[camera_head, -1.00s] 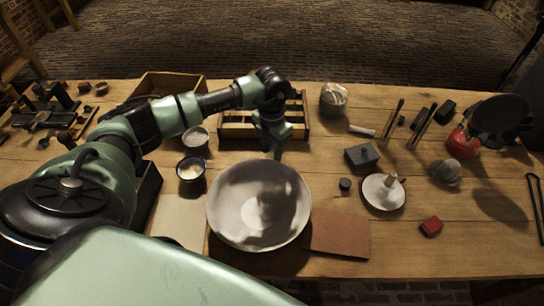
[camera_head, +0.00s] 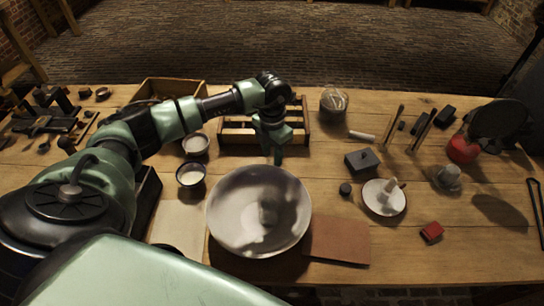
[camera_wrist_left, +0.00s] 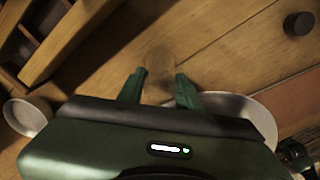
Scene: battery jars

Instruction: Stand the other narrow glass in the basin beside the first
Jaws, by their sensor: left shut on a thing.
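The wide pale basin (camera_head: 228,225) stands at the table's front, and its rim shows in the wrist view (camera_wrist_left: 262,118). Dark and light patches lie inside it; I cannot make out a first glass there. My left gripper (camera_head: 277,157) is just beyond the basin's far rim. In the wrist view its two green fingers (camera_wrist_left: 158,88) stand apart, with a faint, see-through shape between them, the narrow glass (camera_wrist_left: 157,66). The glass is hardly visible, and I cannot tell its full outline or tilt.
A divided wooden crate (camera_head: 235,139) stands behind my left gripper. Two small bowls (camera_head: 191,172) (camera_head: 196,144) are left of the basin. A brown board (camera_head: 338,240) lies to its right, with a small dark cylinder (camera_head: 345,189) and a white dish (camera_head: 385,209) beyond.

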